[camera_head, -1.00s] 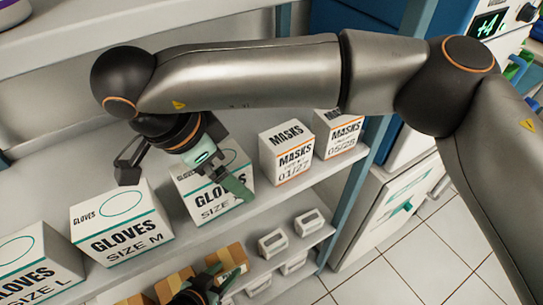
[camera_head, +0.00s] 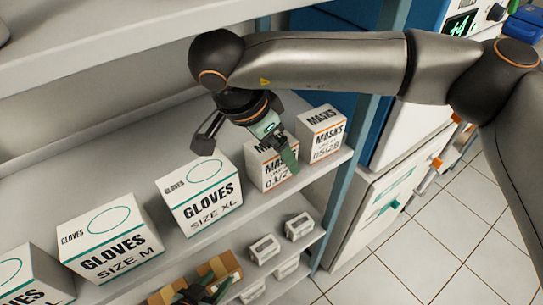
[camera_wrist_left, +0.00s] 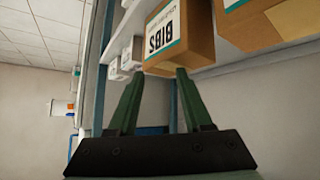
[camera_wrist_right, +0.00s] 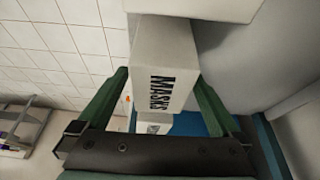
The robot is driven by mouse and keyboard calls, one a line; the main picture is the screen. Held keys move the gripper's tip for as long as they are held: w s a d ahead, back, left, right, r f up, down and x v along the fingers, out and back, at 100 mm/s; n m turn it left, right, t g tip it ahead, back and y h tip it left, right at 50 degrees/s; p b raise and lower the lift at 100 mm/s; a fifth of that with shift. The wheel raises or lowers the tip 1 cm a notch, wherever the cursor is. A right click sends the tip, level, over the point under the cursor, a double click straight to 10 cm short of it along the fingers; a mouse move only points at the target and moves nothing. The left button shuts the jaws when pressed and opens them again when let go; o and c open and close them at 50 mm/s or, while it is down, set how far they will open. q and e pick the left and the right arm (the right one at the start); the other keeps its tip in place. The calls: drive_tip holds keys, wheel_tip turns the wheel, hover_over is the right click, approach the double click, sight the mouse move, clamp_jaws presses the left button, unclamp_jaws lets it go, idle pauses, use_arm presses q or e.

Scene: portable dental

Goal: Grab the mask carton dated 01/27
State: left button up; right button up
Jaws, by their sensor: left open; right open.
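The mask carton dated 01/27 (camera_head: 268,172) is a white box with an orange stripe on the upper shelf, partly covered by my right gripper (camera_head: 281,150). Its date is partly hidden. A similar mask carton dated 05/28 (camera_head: 322,136) stands just right of it. In the right wrist view a carton marked MASKS (camera_wrist_right: 165,82) shows between the spread fingers, with no date readable there. My right gripper is open and not closed on it. My left gripper (camera_head: 203,292) is low at the bottom of the head view, open, by brown boxes; the left wrist view shows its empty fingers (camera_wrist_left: 155,98).
White glove cartons, size XL (camera_head: 203,195) and size M (camera_head: 112,240), stand left of the masks on the same shelf. The lower shelf holds brown boxes (camera_head: 222,268) and small white containers (camera_head: 264,249). A blue shelf post (camera_head: 343,200) stands at the right end.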

drive_tip(key=shift+w+d+f, duration=0.15)
drive_tip(key=shift+f, duration=0.45)
drive_tip(key=c, duration=1.4)
